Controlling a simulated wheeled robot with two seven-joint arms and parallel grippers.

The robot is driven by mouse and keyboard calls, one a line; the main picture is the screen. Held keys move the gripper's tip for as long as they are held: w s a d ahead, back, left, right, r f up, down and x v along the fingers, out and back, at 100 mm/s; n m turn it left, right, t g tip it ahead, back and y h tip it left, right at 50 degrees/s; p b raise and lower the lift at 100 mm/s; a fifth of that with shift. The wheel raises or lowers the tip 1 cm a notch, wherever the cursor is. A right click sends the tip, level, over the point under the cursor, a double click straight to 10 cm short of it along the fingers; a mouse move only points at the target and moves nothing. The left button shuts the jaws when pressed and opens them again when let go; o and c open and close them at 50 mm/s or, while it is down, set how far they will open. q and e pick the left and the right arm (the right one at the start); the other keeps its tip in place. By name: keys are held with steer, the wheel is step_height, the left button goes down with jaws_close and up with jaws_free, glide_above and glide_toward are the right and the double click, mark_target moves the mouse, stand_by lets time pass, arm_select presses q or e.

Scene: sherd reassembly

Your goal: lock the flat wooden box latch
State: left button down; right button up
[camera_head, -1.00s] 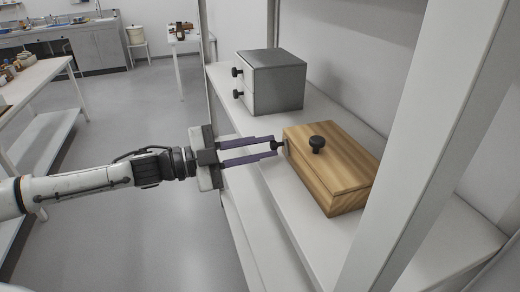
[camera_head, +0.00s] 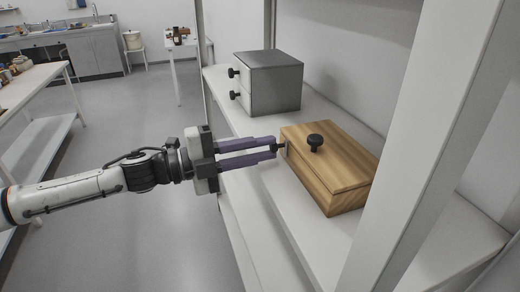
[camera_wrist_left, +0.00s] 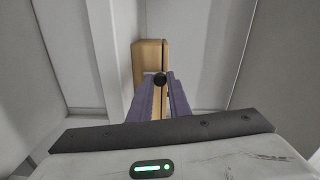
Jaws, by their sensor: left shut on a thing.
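The flat wooden box (camera_head: 335,178) sits on the white shelf with its lid down and a round black knob (camera_head: 315,140) on top. A small dark latch knob (camera_head: 281,148) sticks out of its left side near the far corner. My left gripper (camera_head: 275,148) has its purple fingertips at this latch knob and is shut on it. In the left wrist view, the box (camera_wrist_left: 151,58) stands ahead, and the dark latch knob (camera_wrist_left: 160,79) shows between the fingertips. The latch's exact position is hard to make out. My right gripper is not in view.
A grey two-drawer cabinet (camera_head: 268,82) with black knobs stands farther back on the same shelf (camera_head: 232,106). A white upright post (camera_head: 405,150) stands close to the box's right side. Open floor lies to the left.

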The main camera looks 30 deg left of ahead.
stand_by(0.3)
arm_select(q)
steer(key=c, duration=1.6)
jaws_free()
steer(key=shift+c, duration=0.2)
steer(key=shift+s, duration=0.1)
steer(key=v, duration=0.2)
steer(key=shift+s+a+f+b, duration=0.15)
steer(key=shift+s+a+b, duration=0.1)
steer(key=shift+b, duration=0.1)
steer(key=p+v, duration=0.4)
steer(key=v, duration=0.3)
steer(key=shift+s, duration=0.2)
